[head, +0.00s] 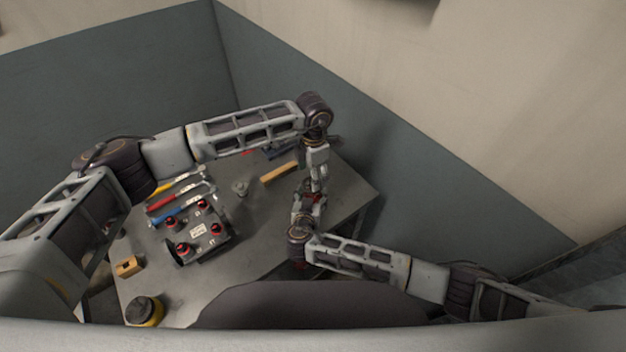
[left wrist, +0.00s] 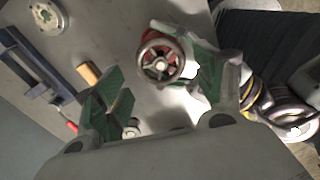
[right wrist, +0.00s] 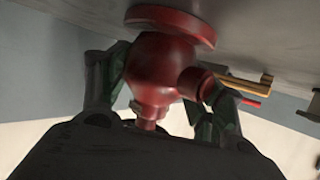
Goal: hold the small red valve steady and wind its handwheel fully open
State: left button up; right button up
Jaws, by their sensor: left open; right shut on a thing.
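The small red valve shows in the right wrist view (right wrist: 160,65), with a round body, a flange and side stubs. My right gripper (right wrist: 165,85) is shut on it, with green-padded fingers on either side of the body. In the left wrist view the valve's spoked metal handwheel (left wrist: 160,61) faces the camera, with red body behind it. My left gripper (left wrist: 160,88) is open, its fingers apart on either side of the handwheel; I cannot tell if either touches it. In the head view both grippers meet over the table's right part, mostly hiding the valve.
A blue clamp (left wrist: 38,68), metal disc (left wrist: 47,16) and wooden handle (left wrist: 88,73) lie near the valve.

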pick_arm(q)
jog(key=shift+f, duration=1.8)
pick_arm(e)
jog(key=shift+s+f, duration=0.1)
jog(key=shift+f, duration=0.05)
pick_arm(q)
jog(key=shift+c, duration=0.4)
jog(key=c, duration=0.7)
jog(key=shift+o, duration=0.2)
jog(key=shift+m, duration=0.6)
jog(key=o, duration=0.7)
jog(key=shift+o, duration=0.2)
